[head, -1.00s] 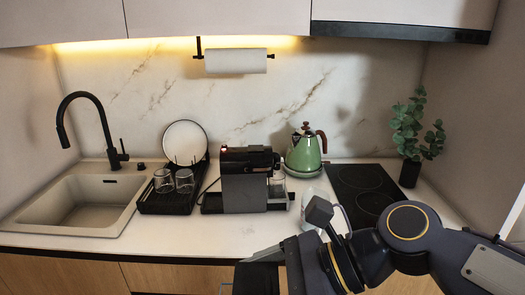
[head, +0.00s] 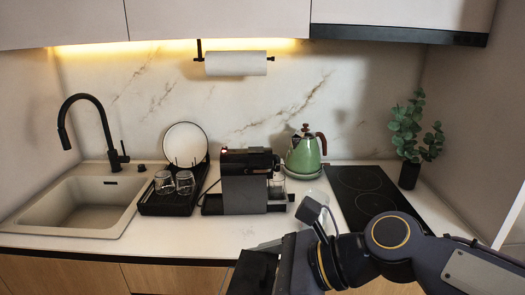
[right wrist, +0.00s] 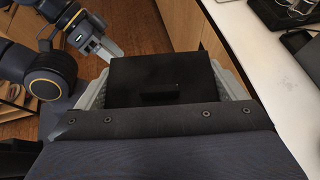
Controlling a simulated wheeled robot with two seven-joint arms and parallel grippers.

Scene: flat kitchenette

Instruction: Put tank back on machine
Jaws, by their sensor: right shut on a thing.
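The coffee machine (head: 244,190), dark grey and black, stands on the counter behind my right gripper. A small red light shows on its upper left. My right gripper (right wrist: 160,85) is shut on a black box-like piece, which I take to be the tank (right wrist: 160,72). In the head view the tank (head: 252,272) is a dark block at the counter's front edge, partly hidden by the gripper. Its lower part is hidden. My left gripper (right wrist: 102,48) shows at the upper left of the right wrist view, low over the floor; its jaw opening is unclear.
A green kettle (head: 303,155) stands right of the machine. A black rack (head: 160,203) with glasses and a plate is left of it. A pale clear thing (head: 314,196) is partly hidden behind my arm. The hob (head: 365,185) lies at right. Counter in front of the machine is clear.

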